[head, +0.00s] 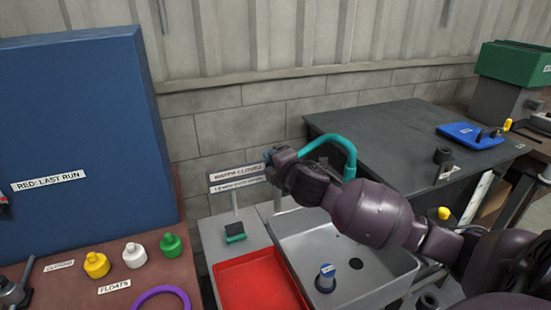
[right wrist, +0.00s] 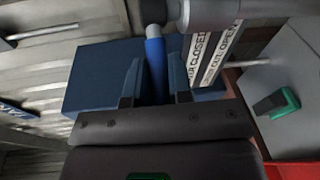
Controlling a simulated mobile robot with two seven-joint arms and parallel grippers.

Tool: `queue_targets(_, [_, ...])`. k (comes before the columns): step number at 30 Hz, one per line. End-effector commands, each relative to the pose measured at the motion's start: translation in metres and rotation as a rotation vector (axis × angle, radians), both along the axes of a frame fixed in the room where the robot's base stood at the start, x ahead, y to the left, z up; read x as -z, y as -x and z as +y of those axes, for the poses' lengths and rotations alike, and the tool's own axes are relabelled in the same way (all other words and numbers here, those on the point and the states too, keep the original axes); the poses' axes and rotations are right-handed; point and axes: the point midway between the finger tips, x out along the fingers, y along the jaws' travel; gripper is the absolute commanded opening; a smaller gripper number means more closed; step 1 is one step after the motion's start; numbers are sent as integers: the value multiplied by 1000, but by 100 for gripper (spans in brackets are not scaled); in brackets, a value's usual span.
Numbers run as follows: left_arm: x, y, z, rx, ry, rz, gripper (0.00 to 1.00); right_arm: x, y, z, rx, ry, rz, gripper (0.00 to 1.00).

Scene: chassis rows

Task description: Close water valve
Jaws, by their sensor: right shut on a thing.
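My right gripper (head: 268,157) is in front of the wall at the back of the sink, beside the upper end of a teal spout (head: 335,142). In the right wrist view my right gripper (right wrist: 155,72) is shut on a blue lever handle (right wrist: 155,50), one finger on each side. The handle runs up to a grey metal valve body (right wrist: 205,12). A sign about water closed and a lever (head: 236,178) stands just below the gripper; it also shows in the right wrist view (right wrist: 205,55). The wrist hides most of the valve in the head view. My left gripper is not in view.
A grey sink basin (head: 395,268) with a blue-topped item (head: 326,278) lies below my right arm. A red tray (head: 250,280) adjoins it. A tall blue panel (head: 80,120) stands left; a dark bench (head: 390,130) stands right.

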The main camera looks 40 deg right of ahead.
Motion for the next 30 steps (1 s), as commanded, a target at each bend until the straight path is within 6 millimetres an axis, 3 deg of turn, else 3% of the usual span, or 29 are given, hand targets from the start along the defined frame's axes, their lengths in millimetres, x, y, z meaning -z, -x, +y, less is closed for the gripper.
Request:
queue_targets(4, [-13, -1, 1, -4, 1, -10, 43, -5, -5, 6, 96, -6, -2, 0])
queue_targets(16, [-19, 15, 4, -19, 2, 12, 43, -3, -24, 15, 434, -7, 2, 0])
queue_targets(30, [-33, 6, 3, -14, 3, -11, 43, 1, -45, 15, 802, -2, 6, 0])
